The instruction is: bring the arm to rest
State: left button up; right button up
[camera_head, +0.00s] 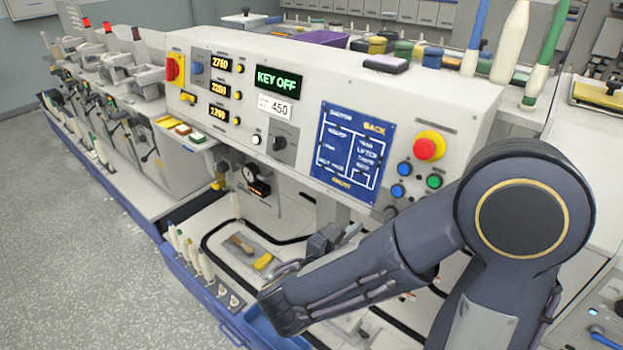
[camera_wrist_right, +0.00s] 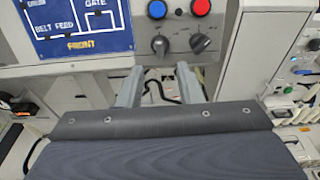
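My right arm comes in from the right in the head view and reaches across the front of the white machine. Its gripper (camera_head: 337,238) is partly hidden behind my forearm, below the blue panel sign (camera_head: 345,145). In the right wrist view my right gripper (camera_wrist_right: 159,84) shows two grey fingers standing apart with nothing between them. They point toward the lower edge of the control panel (camera_wrist_right: 240,65), under its two knobs. I cannot tell how close they are to it. My left gripper is in neither view.
The control panel carries a red stop button (camera_head: 429,146) and a display reading KEY OFF (camera_head: 277,79). Cream bobbins (camera_head: 195,257) stand in a row along the blue front edge. Tall bobbins (camera_head: 508,38) stand on top. Grey floor (camera_head: 70,230) lies open at left.

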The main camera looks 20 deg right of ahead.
jog(key=s+d+f+m+g+y, duration=0.4)
jog(key=s+f+m+g+y, duration=0.35)
jog(key=s+m, duration=0.4)
jog(key=s+a+r+m+t+y, duration=0.1)
jog(key=a+r+m+t+y, duration=0.2)
jog(key=a+m+y, duration=0.7)
jog(key=m+t, duration=0.2)
jog(key=m, duration=0.2)
jog(key=shift+s+a+r+t+y, duration=0.2)
jog(key=shift+s+a+t+y, duration=0.15)
jog(key=shift+f, duration=0.1)
